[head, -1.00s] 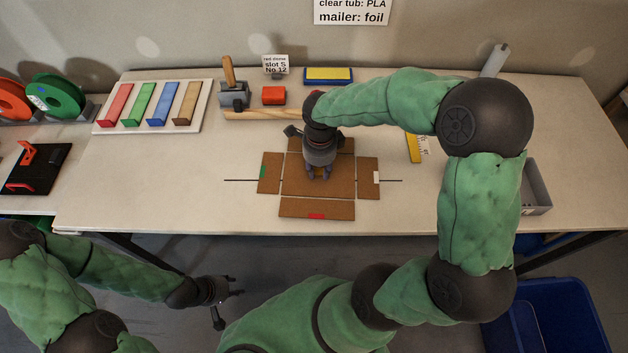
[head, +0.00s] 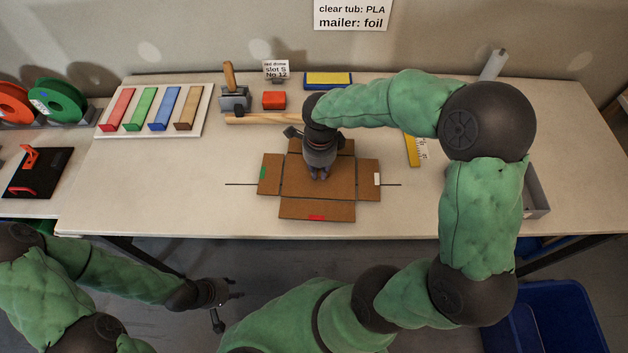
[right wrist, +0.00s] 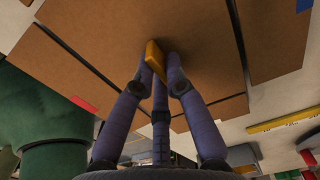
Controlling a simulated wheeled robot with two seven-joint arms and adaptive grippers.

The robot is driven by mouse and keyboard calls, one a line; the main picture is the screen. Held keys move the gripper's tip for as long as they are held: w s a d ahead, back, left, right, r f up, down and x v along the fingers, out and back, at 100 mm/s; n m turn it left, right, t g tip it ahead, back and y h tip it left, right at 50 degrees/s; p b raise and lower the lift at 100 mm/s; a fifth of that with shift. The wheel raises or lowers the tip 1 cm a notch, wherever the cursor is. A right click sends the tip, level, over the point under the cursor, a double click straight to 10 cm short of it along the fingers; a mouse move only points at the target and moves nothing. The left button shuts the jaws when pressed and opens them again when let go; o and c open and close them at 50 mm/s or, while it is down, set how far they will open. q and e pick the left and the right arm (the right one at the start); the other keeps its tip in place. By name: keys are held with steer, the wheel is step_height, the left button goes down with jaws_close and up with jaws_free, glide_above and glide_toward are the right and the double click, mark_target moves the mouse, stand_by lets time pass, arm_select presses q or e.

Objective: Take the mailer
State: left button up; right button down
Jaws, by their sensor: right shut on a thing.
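The mailer is a flat brown cardboard blank (head: 317,210) with several flaps, lying on the table. Its flaps carry green, white and red marks. My right gripper (head: 320,177) points down over its middle and back part and hides some of it. In the right wrist view, the right fingers (right wrist: 161,68) are shut on a small yellow piece (right wrist: 153,56) at the cardboard; I cannot tell whether it is fixed to it. My left gripper (head: 225,300) is open and empty, in front of the table and below its edge.
Behind the mailer are a wooden mallet (head: 255,119), a red block (head: 274,101) and a yellow-blue pad (head: 328,80). A colour sample board (head: 196,122) lies left. A grey tray (head: 538,198) and yellow ruler (head: 411,151) are right.

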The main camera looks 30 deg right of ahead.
steer(key=shift+r+p, duration=0.7)
steer(key=shift+r, duration=0.55)
